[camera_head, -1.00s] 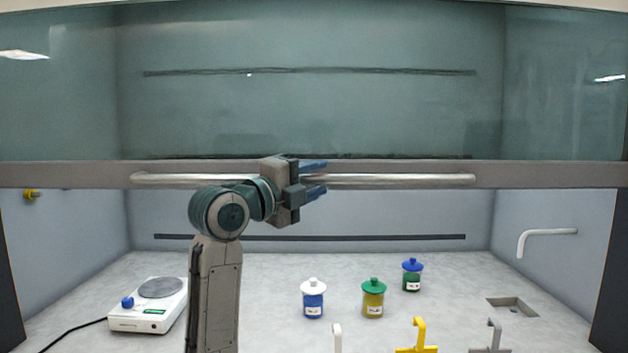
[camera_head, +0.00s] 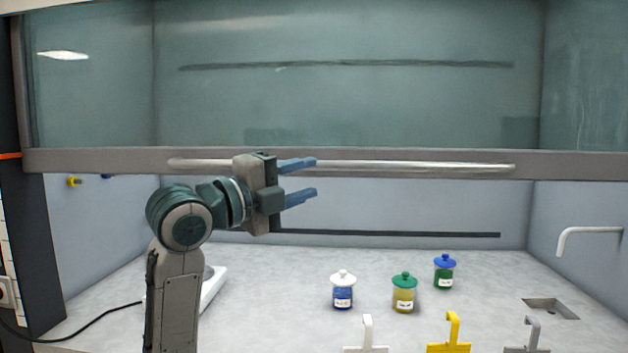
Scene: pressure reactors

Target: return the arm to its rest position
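My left arm rises at the left of the head view and bends to the right at its wrist. My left gripper (camera_head: 302,180) is in front of the fume hood's sash handle (camera_head: 420,167). Its two blue fingers point right, clearly apart, with the bar showing behind them and nothing held between them. I cannot tell how far the fingers are from the bar. My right gripper is not in view.
On the worktop stand a white-lidded blue jar (camera_head: 343,291), a green-lidded yellow jar (camera_head: 404,293) and a blue-lidded green jar (camera_head: 444,272). My arm partly hides a white hotplate (camera_head: 214,288). A sink (camera_head: 550,308) and tap (camera_head: 590,233) are at right.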

